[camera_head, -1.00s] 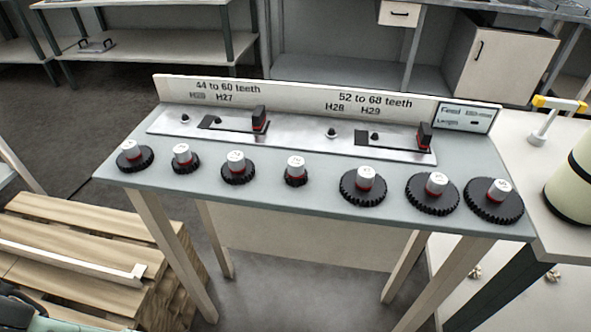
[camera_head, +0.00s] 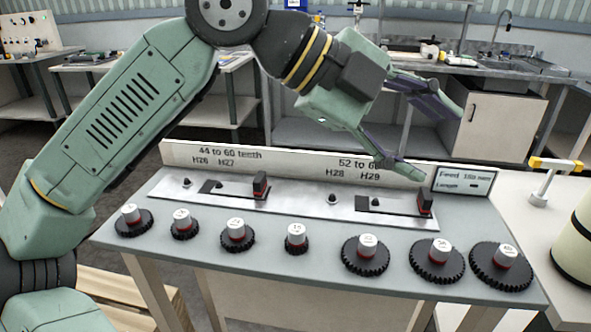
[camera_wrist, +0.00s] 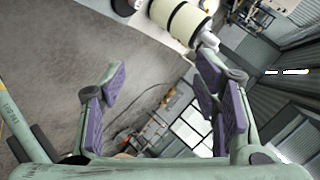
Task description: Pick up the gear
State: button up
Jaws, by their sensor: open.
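Several black toothed gears with white-and-red hubs stand in a row along the front of a grey table. In the head view they run from the far-left gear (camera_head: 133,220) past a small one (camera_head: 296,239) to the large far-right gear (camera_head: 501,265). The task does not single out one of them in the picture. My gripper (camera_head: 432,135) is open and empty, above and behind the table's right half, apart from every gear. In the wrist view its two purple-padded fingers (camera_wrist: 165,100) are spread wide with nothing between them, and no gear shows there.
A small display (camera_head: 464,181) stands at the right. A yellow-topped fixture (camera_head: 553,165) and a cream roll (camera_head: 578,240) stand on the adjoining right table.

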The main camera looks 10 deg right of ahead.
jog(key=w+a+f+n+t+y, duration=0.2)
jog(key=w+a+f+n+y, duration=0.2)
jog(key=w+f+n+y, duration=0.4)
jog(key=n+y, duration=0.3)
jog(key=n, duration=0.1)
send_over(296, 229)
notch_tip(296, 229, down, 4)
jog(key=shift+r, duration=0.1)
notch_tip(296, 229, down, 5)
jog(key=shift+r, duration=0.15)
jog(key=shift+f+p, duration=1.2)
jog(key=shift+f, duration=1.7)
jog(key=shift+c, duration=0.6)
jog(key=c, duration=1.1)
jog(key=shift+c, duration=0.2)
